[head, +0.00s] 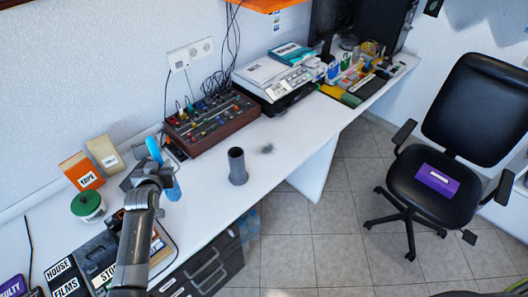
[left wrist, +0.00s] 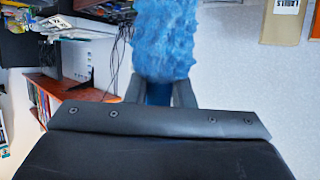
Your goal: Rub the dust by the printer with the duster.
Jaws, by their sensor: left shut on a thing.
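The duster with a fluffy blue head (left wrist: 165,40) fills the top middle of the left wrist view. My left gripper (left wrist: 160,92) is shut on its handle. In the head view my left gripper (head: 150,172) is above the left part of the desk, with blue parts of the duster (head: 154,150) showing around it. A grey dust patch (head: 267,149) lies on the white desk, near its front edge. The printer (head: 272,78) stands behind the patch, against the wall. The gripper is well to the left of the dust. My right gripper is not seen.
Boxes, a green-lidded jar (head: 88,206) and books crowd the left. A black chair (head: 430,190) stands right of the desk.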

